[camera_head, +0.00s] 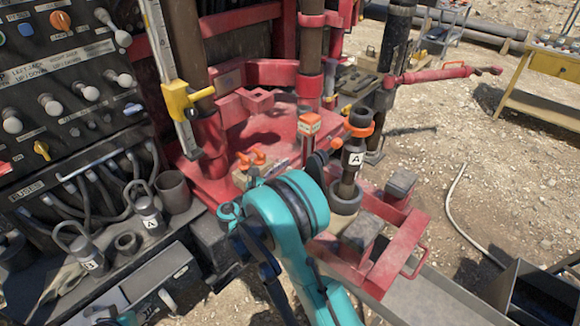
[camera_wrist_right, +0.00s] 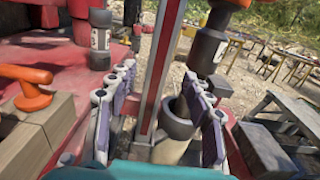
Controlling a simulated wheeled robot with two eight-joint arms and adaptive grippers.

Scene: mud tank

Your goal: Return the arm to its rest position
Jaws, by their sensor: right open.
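My right arm (camera_head: 290,210), teal with dark joints, reaches up from the bottom middle of the head view. Its own links hide most of the gripper there. In the right wrist view my right gripper (camera_wrist_right: 161,75) is open, its two purple-padded fingers apart. A red and grey upright post (camera_wrist_right: 160,70) shows between them; I cannot tell how far beyond it is. The dark tool labelled A (camera_head: 353,160) stands upright in a grey cup (camera_head: 345,197), just right of the arm. It also shows in the wrist view (camera_wrist_right: 208,45), apart from the fingers.
A control panel (camera_head: 60,90) with levers fills the left. A red rig frame (camera_head: 240,110) stands behind the arm. Orange-handled wooden blocks (camera_wrist_right: 40,120) lie close left of the gripper. A red bracket (camera_head: 395,255) is at the right; sandy ground beyond is mostly open.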

